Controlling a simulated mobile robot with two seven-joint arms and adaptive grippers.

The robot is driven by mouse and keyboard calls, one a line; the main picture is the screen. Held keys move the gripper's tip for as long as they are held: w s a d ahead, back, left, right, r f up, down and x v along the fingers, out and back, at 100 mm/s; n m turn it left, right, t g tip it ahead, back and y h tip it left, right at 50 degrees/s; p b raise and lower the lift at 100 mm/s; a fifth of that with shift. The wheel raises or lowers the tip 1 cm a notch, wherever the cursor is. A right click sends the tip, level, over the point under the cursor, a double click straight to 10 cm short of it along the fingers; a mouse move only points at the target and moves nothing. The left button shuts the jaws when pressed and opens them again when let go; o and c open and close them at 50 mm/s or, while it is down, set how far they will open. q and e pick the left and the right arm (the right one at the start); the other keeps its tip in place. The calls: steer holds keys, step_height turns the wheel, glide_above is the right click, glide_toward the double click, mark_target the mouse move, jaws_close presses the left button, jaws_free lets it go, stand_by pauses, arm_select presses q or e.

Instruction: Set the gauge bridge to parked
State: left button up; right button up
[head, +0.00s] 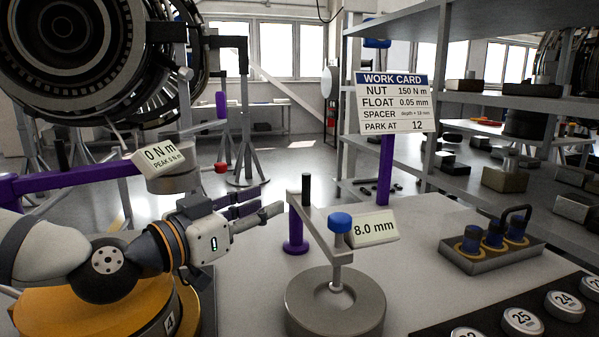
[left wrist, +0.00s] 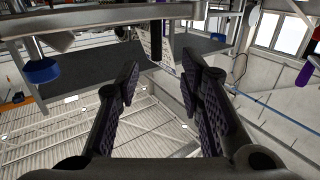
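The gauge bridge (head: 317,222) is a grey bar on a purple post (head: 295,230), with an upright black handle (head: 306,188) at its far end. Its near end, with a blue knob (head: 340,222), is over a round metal block (head: 335,306). Its display (head: 373,229) reads 8.0 mm. My left gripper (head: 271,200) is just left of the black handle, fingers apart and empty. In the left wrist view, the open fingers (left wrist: 160,78) point toward a dark upright piece, probably the handle, and the blue knob (left wrist: 41,71) is at left. My right gripper is out of view.
A work card (head: 396,102) on a purple post says park at 12. A tray (head: 490,258) with blue-topped parts is at right. Numbered round pieces (head: 523,321) lie on a black mat at front right. A large engine (head: 85,55) stands at upper left.

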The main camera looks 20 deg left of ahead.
mark_target(303, 185)
arm_select(q)
steer(key=x, duration=0.1)
steer(key=b+x, duration=0.1)
steer(key=x, duration=0.1)
steer(key=b+x, duration=0.1)
steer(key=shift+w+d+f, duration=0.25)
steer(key=shift+d+f, duration=0.1)
steer(key=shift+d, duration=0.15)
steer(key=x, duration=0.4)
steer(key=r+b+x, duration=0.1)
steer(key=x, duration=0.1)
steer(key=shift+w+r, duration=0.1)
steer(key=shift+w, duration=0.25)
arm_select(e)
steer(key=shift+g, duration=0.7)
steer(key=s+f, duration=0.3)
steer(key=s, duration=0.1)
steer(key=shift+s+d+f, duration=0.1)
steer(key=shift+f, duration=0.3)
arm_select(q)
steer(key=shift+c, duration=0.6)
jaws_close()
